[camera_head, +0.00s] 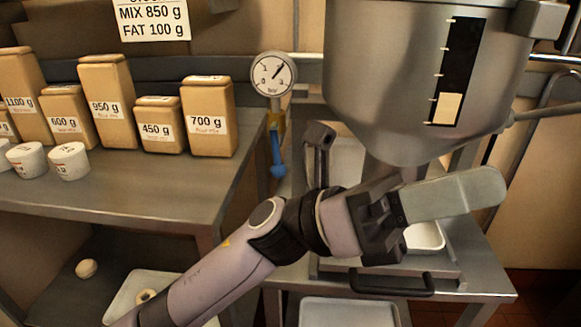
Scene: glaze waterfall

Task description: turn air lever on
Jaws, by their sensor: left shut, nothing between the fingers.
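The air lever (277,158) is blue and hangs down from a yellow valve body (277,124) below a round pressure gauge (273,74). The gauge needle points to the upper right. My left arm comes in from the bottom left. My left gripper (485,190) is shut and empty, its fingers pointing right below the steel hopper. It is well to the right of the air lever and apart from it. My right gripper is out of view.
The steel hopper (400,80) with a level window hangs at the upper right. A grey upright handle (319,145) stands between the air lever and the hopper. Labelled tan packages, including the 700 g one (209,118), line the left shelf (150,190).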

